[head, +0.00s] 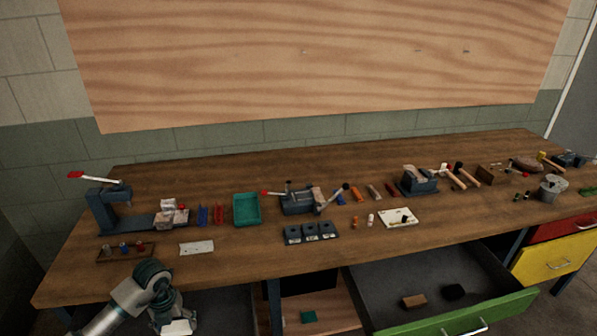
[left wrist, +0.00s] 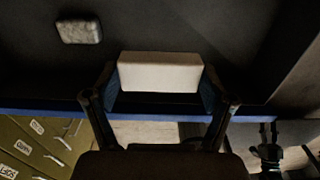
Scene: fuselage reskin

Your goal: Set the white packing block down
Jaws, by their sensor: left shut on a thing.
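The white packing block (left wrist: 160,74) is a pale rectangular block between the two fingers of my left gripper (left wrist: 160,90) in the left wrist view. The gripper is shut on it. In the head view my left gripper (head: 172,318) is at the bottom left, in front of the bench's front edge, with the white block (head: 178,328) at its lower end, partly cut off by the frame. A dark, flat surface lies behind the block in the wrist view; I cannot tell the gap between them. My right gripper is not in view.
A smaller pale grey block (left wrist: 79,31) lies on the dark surface. The wooden bench (head: 150,275) carries a teal tray (head: 247,209), vises and hand tools. A green-fronted drawer (head: 465,318) stands open at the lower right, holding a brown block (head: 413,301) and a black one.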

